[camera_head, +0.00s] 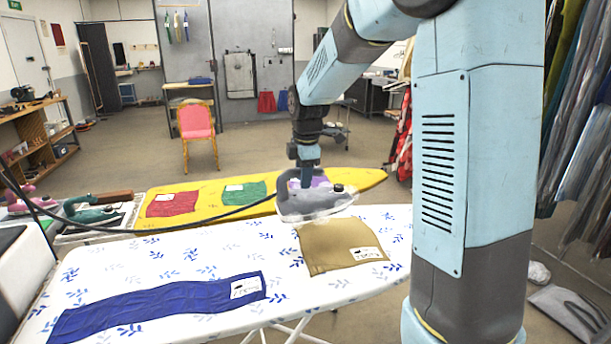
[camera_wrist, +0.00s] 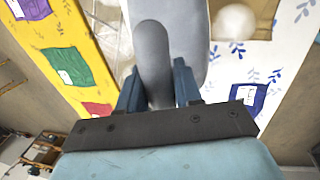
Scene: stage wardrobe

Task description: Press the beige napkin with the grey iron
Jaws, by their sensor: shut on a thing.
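The grey iron (camera_head: 312,203) is held by my gripper (camera_head: 303,178), over the far edge of the beige napkin in the head view. I cannot tell whether its soleplate touches the cloth. In the wrist view my gripper's fingers (camera_wrist: 158,88) are shut on the iron's grey handle (camera_wrist: 153,55). The beige napkin (camera_head: 342,250) lies flat on the white leaf-patterned ironing board (camera_head: 215,252), with a white label at its near right corner. In the wrist view the iron's body hides most of what lies under it.
A dark blue cloth (camera_head: 160,306) lies at the board's left. Behind is a yellow board (camera_head: 357,180) with red (camera_head: 172,204), green (camera_head: 245,192) and purple cloths. A green iron (camera_head: 92,213) and a pink one (camera_head: 24,203) stand at left. A black cord runs from the left to the grey iron.

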